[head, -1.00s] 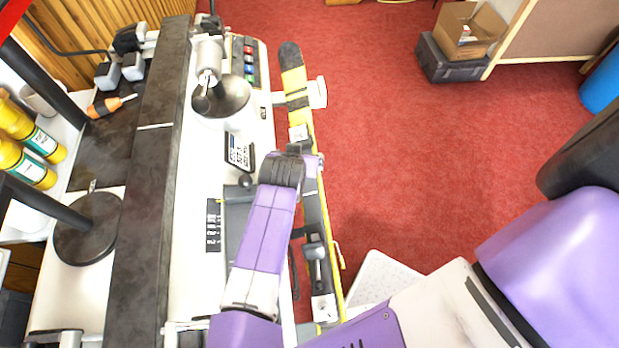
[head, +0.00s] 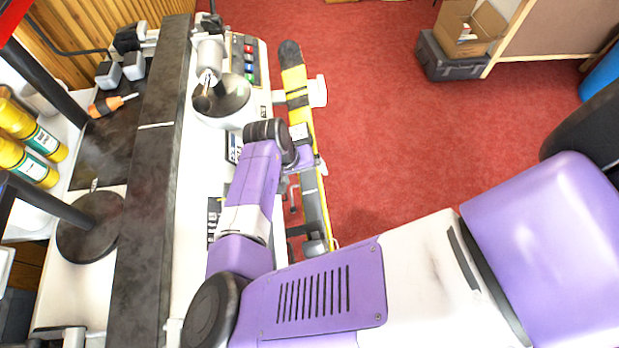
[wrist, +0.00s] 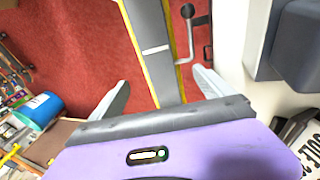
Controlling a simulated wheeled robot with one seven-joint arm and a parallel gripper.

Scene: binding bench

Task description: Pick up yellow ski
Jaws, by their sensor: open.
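The yellow ski (head: 296,92) is long and narrow, with a yellow and black tip and a grey middle with yellow edges. It lies along the right side of the white bench in the head view, partly hidden by my arm. In the wrist view the ski (wrist: 158,55) runs from the top down between my fingers. My gripper (wrist: 160,95) is open, with one finger on each side of the ski and not touching it in the picture. How far it is above the ski I cannot tell. In the head view the fingers are hidden behind my wrist.
The white bench (head: 190,220) carries a grey metal cup (head: 225,103), a button panel (head: 247,65) and a dark rail (head: 140,200). A crank handle (wrist: 190,35) stands beside the ski. Red carpet (head: 400,150) lies open to the right. A black case (head: 450,60) is farther off.

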